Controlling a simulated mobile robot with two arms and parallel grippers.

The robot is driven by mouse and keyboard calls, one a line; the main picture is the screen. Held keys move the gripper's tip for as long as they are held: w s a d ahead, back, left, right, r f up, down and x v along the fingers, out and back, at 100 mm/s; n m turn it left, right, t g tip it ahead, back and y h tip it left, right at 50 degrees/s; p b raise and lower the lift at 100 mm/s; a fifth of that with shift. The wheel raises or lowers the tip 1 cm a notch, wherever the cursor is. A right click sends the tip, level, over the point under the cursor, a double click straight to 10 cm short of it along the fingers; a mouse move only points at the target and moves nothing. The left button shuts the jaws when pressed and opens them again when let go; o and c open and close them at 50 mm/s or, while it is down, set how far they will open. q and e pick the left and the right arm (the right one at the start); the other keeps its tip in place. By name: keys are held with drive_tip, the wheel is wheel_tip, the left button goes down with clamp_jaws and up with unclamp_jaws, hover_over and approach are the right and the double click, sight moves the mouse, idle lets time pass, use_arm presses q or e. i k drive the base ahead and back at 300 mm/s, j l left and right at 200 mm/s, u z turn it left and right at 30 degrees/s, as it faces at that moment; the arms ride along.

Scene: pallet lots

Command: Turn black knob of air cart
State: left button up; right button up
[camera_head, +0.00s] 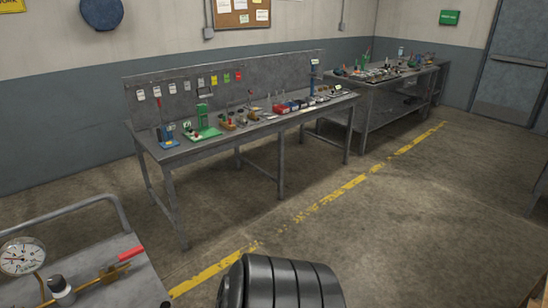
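The air cart (140,292) is at the lower left, with a grey tube handle along its far side and part of it cut off by the picture's edge. On it are a round white pressure gauge (22,256), a black knob (62,291) with a pale top, and a brass valve (112,272) with a red lever. The knob stands to the right of and nearer than the gauge. Neither my left nor my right gripper is in view, so nothing is seen touching the knob.
A dark ribbed cylindrical shape (280,283) fills the bottom middle, right of the cart; I cannot tell what it is. A grey workbench (215,142) with small devices stands behind, another bench (375,118) beyond it. Floor (420,220) on the right is clear.

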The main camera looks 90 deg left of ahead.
sight(57, 283)
drive_tip(key=u, duration=4.65)
